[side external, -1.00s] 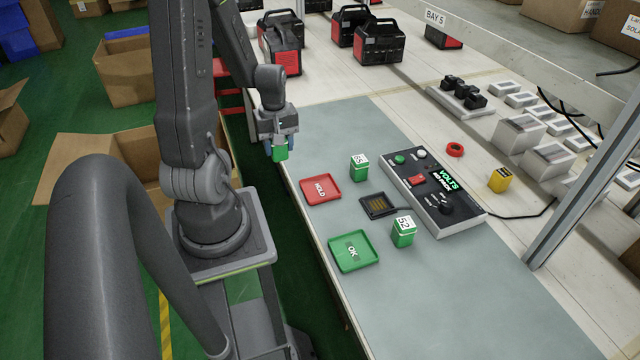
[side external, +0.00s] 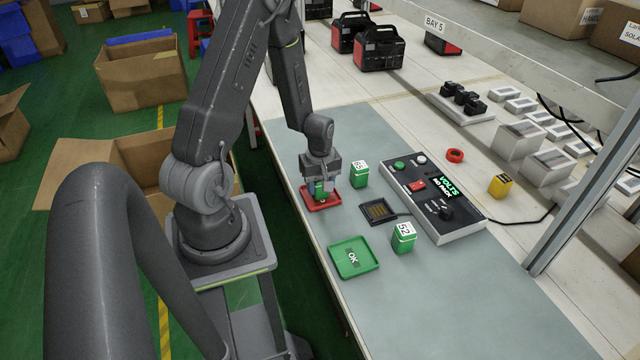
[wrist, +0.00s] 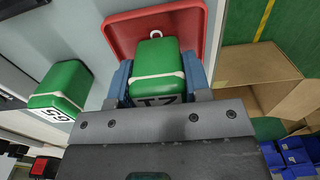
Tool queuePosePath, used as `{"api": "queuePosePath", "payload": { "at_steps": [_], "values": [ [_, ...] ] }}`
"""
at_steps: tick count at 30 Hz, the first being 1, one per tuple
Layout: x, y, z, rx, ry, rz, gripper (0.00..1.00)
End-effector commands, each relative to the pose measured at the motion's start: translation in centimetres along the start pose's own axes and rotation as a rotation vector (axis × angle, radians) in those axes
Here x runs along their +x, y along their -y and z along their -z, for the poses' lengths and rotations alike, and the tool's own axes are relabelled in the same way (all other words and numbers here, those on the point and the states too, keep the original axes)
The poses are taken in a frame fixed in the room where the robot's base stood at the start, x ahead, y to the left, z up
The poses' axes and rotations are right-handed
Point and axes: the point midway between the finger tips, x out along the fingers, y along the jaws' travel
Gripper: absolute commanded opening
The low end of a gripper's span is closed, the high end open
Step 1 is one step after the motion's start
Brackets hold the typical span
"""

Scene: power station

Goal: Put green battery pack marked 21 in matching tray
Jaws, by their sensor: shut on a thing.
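A green battery pack (wrist: 156,62) with a white band and a partly hidden number, which looks like 21, is between the blue fingers of my gripper (wrist: 158,80). The red tray also shows around and behind the pack in the wrist view (wrist: 122,34). I cannot tell whether the pack touches the tray floor.
A green pack marked 65 (side external: 359,175) stands close right of my gripper. Another marked 52 (side external: 403,238) stands near the OK tray. A black socket plate (side external: 379,211) and a tester box (side external: 436,195) lie to the right. The mat's front is clear.

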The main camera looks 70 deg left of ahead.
Motion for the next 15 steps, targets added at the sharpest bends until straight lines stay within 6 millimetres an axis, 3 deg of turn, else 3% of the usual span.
{"api": "queuePosePath", "payload": {
  "at_steps": [11,12,15],
  "values": [
    [0.38,-0.01,0.03,0.0,0.0,0.0,0.11],
    [0.34,-0.01,0.03,0.0,-0.001,-0.001,0.48],
    [0.32,-0.01,0.03,0.0,0.0,-0.001,0.58]
  ]
}}
